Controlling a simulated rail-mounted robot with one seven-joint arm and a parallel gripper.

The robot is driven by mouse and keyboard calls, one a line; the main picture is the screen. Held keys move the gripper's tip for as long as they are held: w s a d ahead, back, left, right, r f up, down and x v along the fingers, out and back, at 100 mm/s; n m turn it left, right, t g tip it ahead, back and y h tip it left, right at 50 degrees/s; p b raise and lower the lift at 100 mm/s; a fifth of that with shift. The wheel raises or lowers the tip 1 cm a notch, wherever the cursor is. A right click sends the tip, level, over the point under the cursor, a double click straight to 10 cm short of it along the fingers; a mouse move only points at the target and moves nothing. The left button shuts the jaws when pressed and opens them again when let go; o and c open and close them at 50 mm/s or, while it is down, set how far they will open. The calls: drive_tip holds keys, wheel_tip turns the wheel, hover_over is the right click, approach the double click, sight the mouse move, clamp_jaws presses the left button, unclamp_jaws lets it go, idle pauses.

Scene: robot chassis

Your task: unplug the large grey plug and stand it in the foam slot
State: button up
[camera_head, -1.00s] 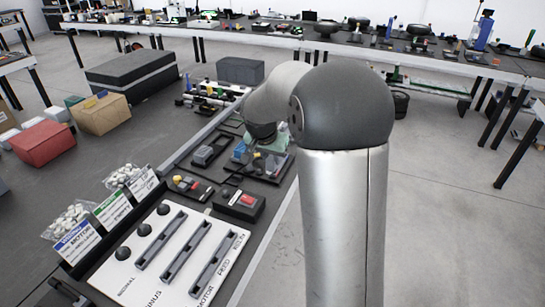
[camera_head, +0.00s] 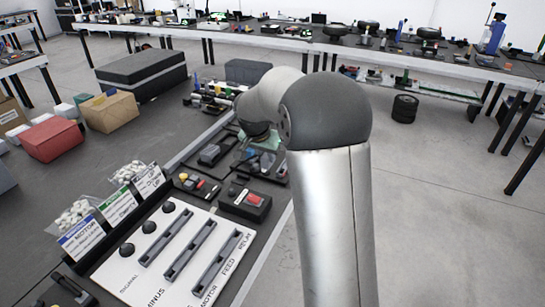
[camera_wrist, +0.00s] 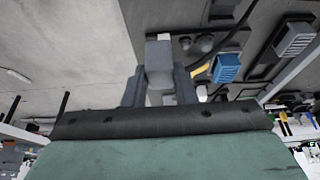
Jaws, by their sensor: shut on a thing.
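My gripper (camera_wrist: 159,92) is shut on a large grey plug (camera_wrist: 158,60), which sits between the two grey fingers in the wrist view. Its far end reaches up past the fingertips. I cannot tell whether it is still seated in a socket or clear of one. In the head view, my arm hides most of the gripper; a bit of its pale green body (camera_head: 268,138) shows beside the dark wrist, over the plug trays. I cannot make out the foam slot for certain in either view.
A blue connector (camera_wrist: 227,67) and a grey one (camera_wrist: 296,38) lie to the right in the wrist view. In the head view, a white panel (camera_head: 135,272) with grey rails, a red-button box (camera_head: 245,202) and part bags (camera_head: 75,215) stand nearer. Cardboard boxes are at left.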

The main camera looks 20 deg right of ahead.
drive_tip(key=w+a+f, duration=0.2)
drive_tip(key=w, duration=0.3)
drive_tip(key=w+a+f, duration=0.3)
drive_tip(key=w, duration=0.3)
drive_tip(key=shift+a, duration=0.3)
drive_tip(key=shift+f, duration=0.15)
idle(0.5)
drive_tip(key=shift+f+b, duration=1.75)
drive_tip(key=shift+f, duration=0.55)
drive_tip(key=shift+f+b, duration=1.3)
drive_tip(key=shift+f, duration=0.05)
idle(0.5)
drive_tip(key=o, duration=1)
drive_tip(key=shift+o, duration=0.2)
drive_tip(key=v, duration=1.7)
drive_tip(key=shift+r, duration=0.2)
